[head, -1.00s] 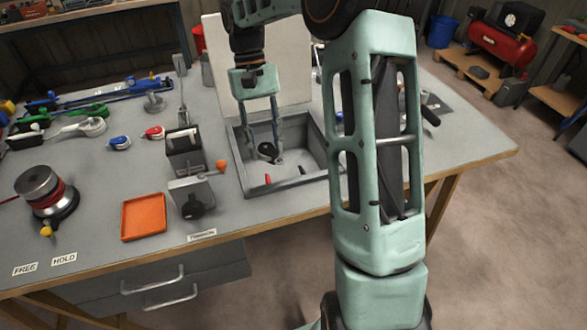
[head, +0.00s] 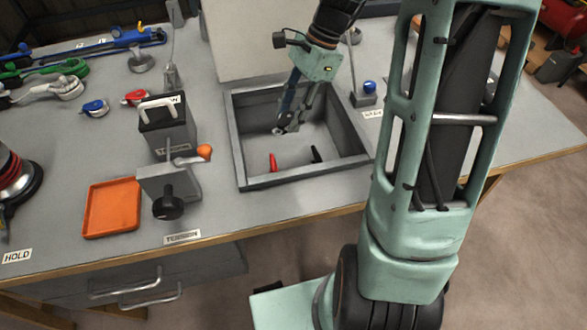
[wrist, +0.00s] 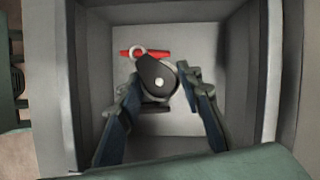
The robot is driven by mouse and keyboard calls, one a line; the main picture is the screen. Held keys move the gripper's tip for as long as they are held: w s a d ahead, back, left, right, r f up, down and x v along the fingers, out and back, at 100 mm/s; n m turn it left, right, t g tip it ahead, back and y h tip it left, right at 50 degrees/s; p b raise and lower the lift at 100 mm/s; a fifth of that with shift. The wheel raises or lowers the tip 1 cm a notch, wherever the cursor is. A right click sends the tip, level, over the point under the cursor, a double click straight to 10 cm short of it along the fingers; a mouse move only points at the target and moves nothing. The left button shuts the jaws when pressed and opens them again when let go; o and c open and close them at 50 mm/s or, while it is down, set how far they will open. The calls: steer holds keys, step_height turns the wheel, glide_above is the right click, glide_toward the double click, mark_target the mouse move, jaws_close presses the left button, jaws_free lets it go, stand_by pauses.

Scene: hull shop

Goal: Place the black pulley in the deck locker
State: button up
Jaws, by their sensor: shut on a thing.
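The deck locker (head: 233,135) is a square grey bin set into the workbench; its rim also shows in the wrist view (wrist: 270,70). My gripper (head: 287,126) reaches down inside it, left of its middle. In the wrist view, the black pulley (wrist: 153,75), with a pale ring and a bright round pin, sits between the fingertips of my gripper (wrist: 160,90), which is shut on it. A red piece (head: 273,161) and a black piece (head: 316,155) lie in the locker. I cannot tell whether the pulley touches the floor.
A tension stand with a crank (head: 170,180) and a dark box (head: 168,130) stand left of the locker. An orange tray (head: 112,208) is farther left. A blue-knobbed post (head: 369,88) stands right. A pale upright panel (head: 245,45) rises behind.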

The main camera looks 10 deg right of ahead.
steer(key=f+m+t+b, duration=0.1)
steer(key=m, duration=0.1)
steer(key=d+f+m+t, duration=0.1)
steer(key=f+m, duration=0.1)
steer(key=m, duration=0.1)
steer(key=shift+s+d+f+b, duration=0.2)
steer(key=shift+b, duration=0.2)
steer(key=m, duration=0.2)
steer(key=t+b, duration=0.1)
steer(key=b, duration=0.4)
glide_toward(295, 158)
steer(key=shift+m, duration=0.4)
steer(key=x, duration=0.6)
steer(key=shift+a, duration=0.15)
steer(key=shift+p, duration=0.3)
steer(key=o, duration=1.2)
steer(key=shift+c, duration=0.2)
